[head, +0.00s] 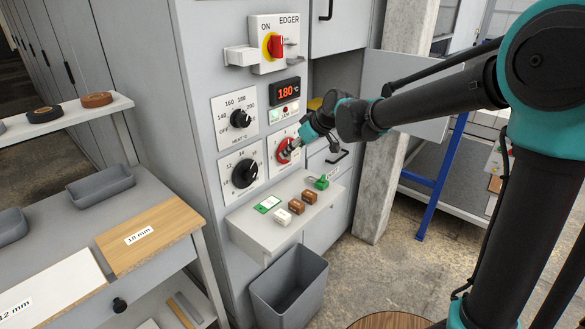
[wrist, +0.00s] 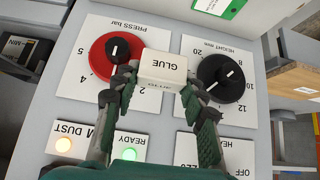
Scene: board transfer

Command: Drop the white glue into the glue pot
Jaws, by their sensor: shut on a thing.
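The white glue block (wrist: 163,67), marked GLUE, sits between the two fingertips of my gripper (wrist: 160,84) in the wrist view. The fingers are shut on its sides. In the head view my gripper (head: 292,149) is in front of the red press dial (head: 279,150) on the edger's panel, above the small shelf. I cannot make out the held block clearly there. An open compartment behind my arm shows a yellow thing (head: 315,103), partly hidden; I cannot tell whether it is the glue pot.
The grey shelf (head: 245,232) below holds a white block (head: 283,217), brown blocks (head: 296,207) and green items (head: 321,182). Black dials (head: 245,173) and an ON switch (head: 275,46) stick out of the panel. A grey bin (head: 290,285) stands below. An open door (head: 425,90) is behind my arm.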

